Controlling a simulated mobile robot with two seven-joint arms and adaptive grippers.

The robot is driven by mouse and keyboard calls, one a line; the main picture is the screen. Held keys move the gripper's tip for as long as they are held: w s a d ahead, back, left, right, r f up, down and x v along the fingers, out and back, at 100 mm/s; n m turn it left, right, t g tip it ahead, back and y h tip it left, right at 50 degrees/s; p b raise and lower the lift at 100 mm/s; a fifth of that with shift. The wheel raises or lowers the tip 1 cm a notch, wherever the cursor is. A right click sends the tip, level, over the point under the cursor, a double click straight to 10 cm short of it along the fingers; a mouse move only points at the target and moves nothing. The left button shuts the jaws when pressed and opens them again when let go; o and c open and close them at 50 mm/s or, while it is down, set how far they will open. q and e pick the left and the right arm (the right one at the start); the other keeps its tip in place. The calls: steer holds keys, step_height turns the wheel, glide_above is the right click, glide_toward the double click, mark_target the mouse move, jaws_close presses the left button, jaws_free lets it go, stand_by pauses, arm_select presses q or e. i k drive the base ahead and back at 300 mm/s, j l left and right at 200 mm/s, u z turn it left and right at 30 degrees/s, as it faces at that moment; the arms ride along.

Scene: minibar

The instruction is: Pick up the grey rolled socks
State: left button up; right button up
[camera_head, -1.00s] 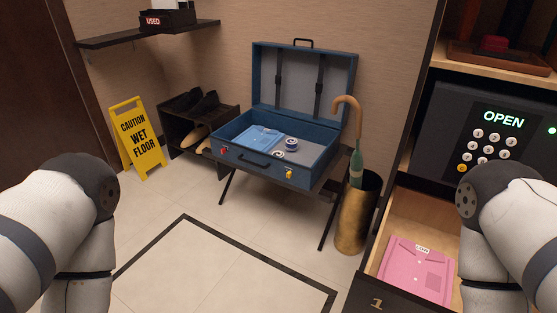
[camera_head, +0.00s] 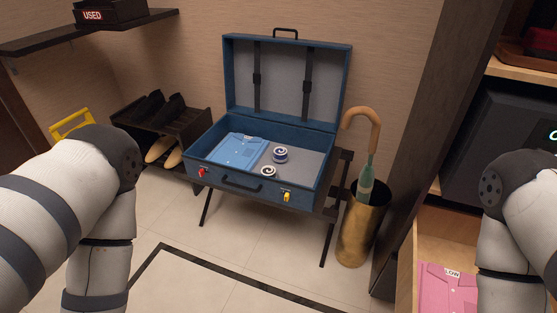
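An open blue suitcase (camera_head: 213,176) stands on a dark folding rack. Two small rolled things with spiral ends, which look like rolled socks, lie in it. One is a blue-and-white roll (camera_head: 281,155) near the middle. The other is a paler, white or grey roll (camera_head: 268,171) with a dark spiral, close to the front wall. They are too small to tell for sure which one is grey. Both of my arms show at the sides, well apart from the suitcase. Neither gripper is in view.
A folded blue shirt (camera_head: 238,149) lies left of the rolls. A brass stand (camera_head: 354,234) with an umbrella (camera_head: 366,170) is right of the suitcase. A shoe rack (camera_head: 190,123) stands left. An open drawer with a pink shirt (camera_head: 447,288) is at right. The floor in front is clear.

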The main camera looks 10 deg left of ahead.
mark_target(269, 171)
steer(key=i+j+z, duration=0.3)
steer(key=i+j, duration=0.15)
steer(key=j, duration=0.2)
steer(key=i+j+z, duration=0.15)
steer(key=j, duration=0.2)
steer(key=i+j+z, duration=0.15)
steer(key=j, duration=0.2)
steer(key=i+j+z, duration=0.15)
steer(key=j, duration=0.25)
steer(key=i+j+z, duration=0.15)
steer(key=j, duration=0.25)
steer(key=i+j+z, duration=0.15)
steer(key=j, duration=0.3)
steer(key=l, duration=0.35)
steer(key=i+l, duration=0.15)
steer(key=l, duration=0.25)
